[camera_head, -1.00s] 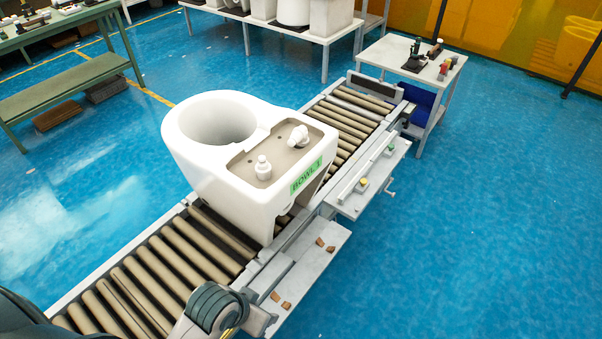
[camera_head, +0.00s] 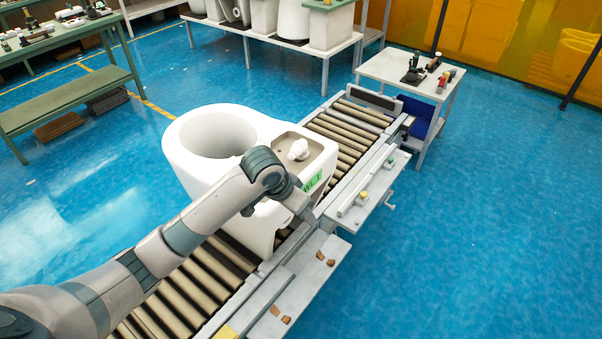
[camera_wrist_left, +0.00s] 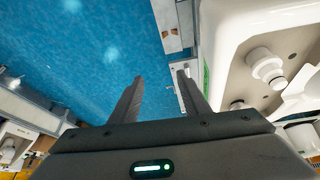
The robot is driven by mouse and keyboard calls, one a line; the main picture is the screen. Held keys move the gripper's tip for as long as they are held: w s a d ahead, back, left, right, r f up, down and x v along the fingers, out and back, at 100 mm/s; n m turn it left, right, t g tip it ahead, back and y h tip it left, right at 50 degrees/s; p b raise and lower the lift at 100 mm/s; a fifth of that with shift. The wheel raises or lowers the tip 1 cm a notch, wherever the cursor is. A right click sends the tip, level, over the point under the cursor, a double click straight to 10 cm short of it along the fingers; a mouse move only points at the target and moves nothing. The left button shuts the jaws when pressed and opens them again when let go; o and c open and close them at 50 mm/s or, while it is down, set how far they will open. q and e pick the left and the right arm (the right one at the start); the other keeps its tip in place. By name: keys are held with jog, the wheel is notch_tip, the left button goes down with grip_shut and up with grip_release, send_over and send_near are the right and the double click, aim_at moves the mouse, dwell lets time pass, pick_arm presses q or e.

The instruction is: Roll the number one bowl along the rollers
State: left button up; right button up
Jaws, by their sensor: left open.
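The white number one bowl (camera_head: 185,160) sits upright on the conveyor rollers (camera_head: 345,133), its round opening toward the left. Its green label (camera_head: 314,182) is partly covered by my left arm, which reaches across the bowl's near side. My left gripper (camera_head: 308,212) is by the bowl's right side, its fingers hard to make out in the head view. In the left wrist view the gripper (camera_wrist_left: 160,78) is open and empty, with the bowl (camera_wrist_left: 228,40) beside its right finger. I cannot tell whether they touch. My right gripper is out of view.
A side shelf (camera_head: 300,283) with small brown pieces runs along the conveyor's right edge. A small table (camera_head: 400,65) with tools stands near the far end. A green workbench (camera_head: 70,95) is at left. Free rollers extend beyond the bowl.

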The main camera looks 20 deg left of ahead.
aim_at(302, 175)
pick_arm(q)
jog(key=w+a+r+n+y, duration=0.1)
jog(key=w+a+r, duration=0.6)
jog(key=w+r, duration=0.3)
notch_tip(302, 175, up, 3)
jog(key=shift+w+a+r, duration=0.1)
jog(key=shift+w+a, duration=0.05)
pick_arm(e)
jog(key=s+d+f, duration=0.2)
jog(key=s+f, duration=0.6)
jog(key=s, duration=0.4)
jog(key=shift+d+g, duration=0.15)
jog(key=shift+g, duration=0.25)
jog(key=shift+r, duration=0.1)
pick_arm(q)
jog(key=p+x, duration=0.4)
jog(key=x, duration=1.3)
jog(key=shift+w+p, duration=0.25)
jog(key=shift+p, duration=0.15)
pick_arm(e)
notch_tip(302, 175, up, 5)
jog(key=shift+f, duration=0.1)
pick_arm(q)
grip_shut()
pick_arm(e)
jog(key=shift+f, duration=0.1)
